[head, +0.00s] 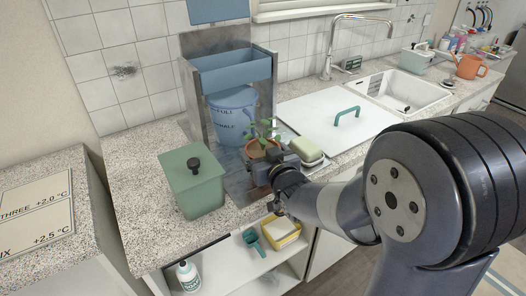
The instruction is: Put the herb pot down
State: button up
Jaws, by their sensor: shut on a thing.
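The herb pot (258,148) is a small terracotta pot with a green leafy plant (262,130). It is at the end of my arm, above the metal tray on the speckled counter (140,178). My gripper (265,167) is shut on the herb pot, and its dark body hides the pot's lower part. I cannot tell whether the pot's base touches the surface below.
A blue bucket (232,118) stands in a metal frame behind the pot. A green lidded box (190,182) is at left, and a stacked cream-and-green item (304,150) close at right. A white cover (320,125) and sink (403,88) lie further right.

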jog(key=shift+f+b, duration=0.15)
jog(key=shift+b, duration=0.15)
jog(key=o, duration=1.1)
jog(key=shift+o, duration=0.2)
jog(key=shift+s+r+p, duration=0.1)
jog(key=shift+r+p, duration=0.15)
jog(key=shift+p, duration=0.1)
jog(key=v, duration=1.1)
jog(key=shift+s+d, duration=0.15)
jog(key=shift+s, duration=0.25)
